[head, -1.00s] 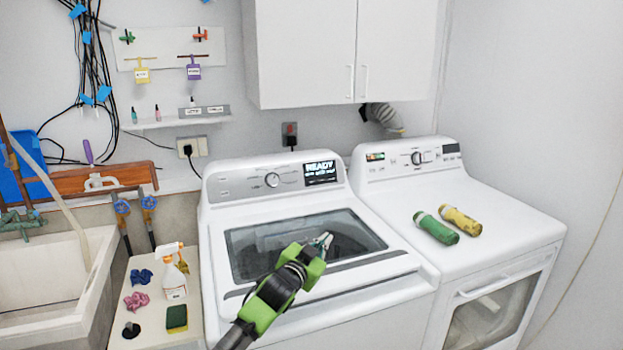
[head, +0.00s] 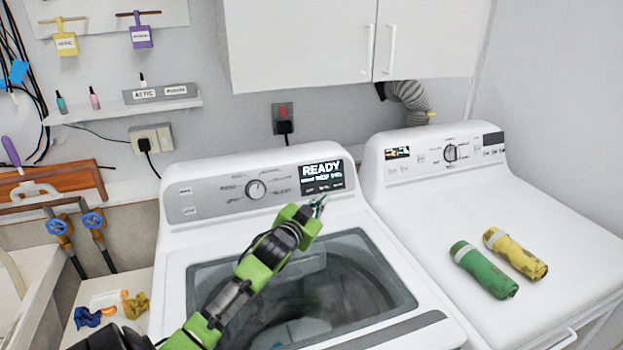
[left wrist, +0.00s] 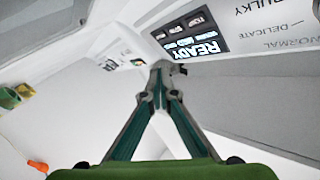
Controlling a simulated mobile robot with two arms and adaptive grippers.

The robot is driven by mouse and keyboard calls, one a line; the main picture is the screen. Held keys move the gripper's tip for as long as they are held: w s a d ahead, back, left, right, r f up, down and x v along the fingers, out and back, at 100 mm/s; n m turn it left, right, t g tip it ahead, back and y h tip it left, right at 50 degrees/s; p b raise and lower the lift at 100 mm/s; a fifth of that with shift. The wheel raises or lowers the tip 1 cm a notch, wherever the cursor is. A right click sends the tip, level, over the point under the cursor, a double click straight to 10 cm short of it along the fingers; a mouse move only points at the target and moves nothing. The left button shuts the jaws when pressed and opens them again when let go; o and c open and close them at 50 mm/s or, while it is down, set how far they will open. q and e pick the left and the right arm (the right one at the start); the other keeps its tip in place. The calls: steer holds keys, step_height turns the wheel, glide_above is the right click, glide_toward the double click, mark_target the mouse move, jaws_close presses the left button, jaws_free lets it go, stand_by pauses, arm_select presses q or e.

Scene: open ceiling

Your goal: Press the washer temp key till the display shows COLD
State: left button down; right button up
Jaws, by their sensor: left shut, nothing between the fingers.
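The white washer (head: 172,262) stands in the middle of the head view, with a dial (head: 255,188) on its grey panel. Its black display (head: 322,172) reads READY in large letters. A smaller line below is too blurred to read, with small dark keys along the bottom. The display also shows in the left wrist view (left wrist: 213,29), upside down. My green left gripper (head: 318,206) is shut and empty, its tips just below the display's lower edge. In the left wrist view its closed tips (left wrist: 162,68) are close to the display; contact cannot be told. My right gripper is out of view.
White cabinets (head: 300,45) hang above. A shelf (head: 125,107) with small bottles is at the left.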

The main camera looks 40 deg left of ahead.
mark_target(309, 191)
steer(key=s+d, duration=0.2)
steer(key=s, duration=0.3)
arm_select(q)
steer(key=w+a+f+b, duration=0.1)
steer(key=a, duration=0.1)
steer(key=w+a+b, duration=0.1)
steer(key=a+b, duration=0.1)
steer(key=w+a+f+b, duration=0.1)
steer(key=a+b, duration=0.1)
steer(key=a, duration=0.1)
steer(key=shift+w+f, duration=0.3)
steer(key=shift+w, duration=0.05)
steer(key=shift+a, duration=0.2)
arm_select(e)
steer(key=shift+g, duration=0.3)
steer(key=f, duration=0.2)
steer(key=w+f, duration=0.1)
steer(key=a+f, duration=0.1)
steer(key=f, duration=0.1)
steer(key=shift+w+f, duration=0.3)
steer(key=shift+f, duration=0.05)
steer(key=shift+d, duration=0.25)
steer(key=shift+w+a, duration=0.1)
arm_select(q)
steer(key=shift+w+a, duration=0.1)
